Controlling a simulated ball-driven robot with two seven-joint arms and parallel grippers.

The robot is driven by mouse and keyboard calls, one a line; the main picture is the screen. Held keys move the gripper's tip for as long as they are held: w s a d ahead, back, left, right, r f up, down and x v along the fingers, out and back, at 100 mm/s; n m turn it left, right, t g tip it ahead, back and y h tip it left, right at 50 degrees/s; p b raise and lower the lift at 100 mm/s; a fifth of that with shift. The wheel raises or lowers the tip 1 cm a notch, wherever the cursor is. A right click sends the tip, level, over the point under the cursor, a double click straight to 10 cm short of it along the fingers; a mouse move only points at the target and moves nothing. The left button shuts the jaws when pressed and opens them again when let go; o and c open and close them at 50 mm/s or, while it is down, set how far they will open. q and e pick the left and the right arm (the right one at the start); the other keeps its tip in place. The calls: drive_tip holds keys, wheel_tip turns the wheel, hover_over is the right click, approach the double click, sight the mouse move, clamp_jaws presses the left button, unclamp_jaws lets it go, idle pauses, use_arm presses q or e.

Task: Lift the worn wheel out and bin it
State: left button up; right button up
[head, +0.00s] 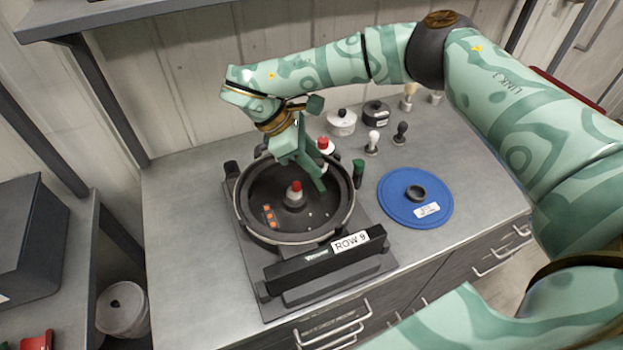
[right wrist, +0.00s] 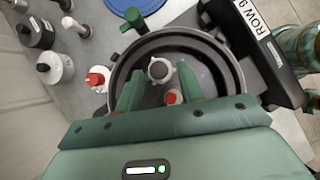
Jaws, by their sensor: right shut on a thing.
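The round seed meter (head: 246,226) stands on the bench with its dark bowl open. A red-capped hub (head: 295,192) stands at its middle and also shows in the right wrist view (right wrist: 172,97). My right gripper (head: 321,188) reaches down into the bowl's right side. In the right wrist view its fingers (right wrist: 159,77) are shut on a small pale grey wheel (right wrist: 160,70) with a dark centre, taken to be the worn wheel. The head view does not show this wheel clearly. Whether it is clear of its seat cannot be told. My left gripper is not in view.
A blue disc (head: 396,207) lies right of the meter. A green knob (head: 359,172) stands at the bowl's edge. Two lidded pots (head: 341,123) and several small handled tools (head: 372,142) stand behind. A pale bucket (head: 122,310) is at lower left. The bench left of the meter is clear.

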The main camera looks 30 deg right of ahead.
drive_tip(key=w+d+b, duration=0.5)
drive_tip(key=w+d, duration=0.1)
drive_tip(key=w, duration=0.6)
drive_tip(key=shift+w+b, duration=0.35)
drive_tip(key=shift+w, duration=0.05)
drive_tip(key=shift+r, duration=0.1)
